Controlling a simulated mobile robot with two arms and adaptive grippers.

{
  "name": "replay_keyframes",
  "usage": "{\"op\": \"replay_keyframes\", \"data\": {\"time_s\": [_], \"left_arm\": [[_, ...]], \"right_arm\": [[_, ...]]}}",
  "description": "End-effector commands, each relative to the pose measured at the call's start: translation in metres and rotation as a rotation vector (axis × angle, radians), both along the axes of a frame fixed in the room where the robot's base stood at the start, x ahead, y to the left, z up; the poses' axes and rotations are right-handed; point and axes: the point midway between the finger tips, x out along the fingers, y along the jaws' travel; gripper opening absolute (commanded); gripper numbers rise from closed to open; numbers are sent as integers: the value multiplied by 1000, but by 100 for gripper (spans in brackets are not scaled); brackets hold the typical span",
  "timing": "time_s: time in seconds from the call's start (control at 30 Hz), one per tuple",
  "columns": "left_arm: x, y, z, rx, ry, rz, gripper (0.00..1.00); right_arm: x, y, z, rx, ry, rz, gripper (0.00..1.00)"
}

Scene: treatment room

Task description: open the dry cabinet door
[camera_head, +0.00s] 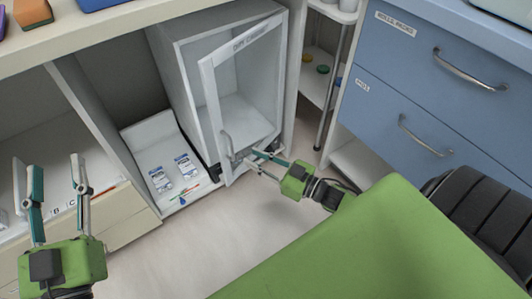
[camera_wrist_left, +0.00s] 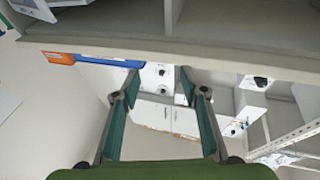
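The dry cabinet (camera_head: 188,84) is a white box on the low shelf in the head view. Its door (camera_head: 207,95) has a white frame, a clear pane and a label strip on top. The door stands partly open, its left edge swung out from the body. A grey handle (camera_head: 227,146) is low on that left edge. My right gripper (camera_head: 250,156) reaches in from the right, its fingertips at the door's lower edge, right of the handle. Its fingers are slightly apart with nothing visible between them; contact with the door is unclear. My left gripper (camera_head: 50,168) is open and empty, away from the cabinet.
A white tray (camera_head: 146,137) with small packets stands left of the cabinet. Blue drawers (camera_head: 420,85) are at the right, beside a shelf rack with a metal post (camera_head: 333,85). The counter edge (camera_head: 110,35) runs above. Light floor (camera_head: 200,235) is open in front.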

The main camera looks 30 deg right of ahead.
Motion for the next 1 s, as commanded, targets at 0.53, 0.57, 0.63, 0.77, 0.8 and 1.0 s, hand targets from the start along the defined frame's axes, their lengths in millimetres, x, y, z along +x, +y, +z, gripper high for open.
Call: {"op": "replay_keyframes", "data": {"time_s": [0.53,0.57,0.63,0.77,0.8,1.0], "left_arm": [[7,3,-37,47,174,10,40],[7,3,-39,49,183,11,40],[7,4,-44,55,206,12,40],[8,5,-52,65,241,14,40],[8,5,-54,66,249,15,40],[8,5,-57,70,263,15,40]], "right_arm": [[-19,-10,0,-2,1,0,23],[-21,-10,0,-2,1,0,23],[-23,-11,0,-2,1,0,23],[-27,-13,0,-1,0,-1,23],[-28,-14,0,-1,0,-1,23],[-29,-14,0,-1,0,-1,23]]}}
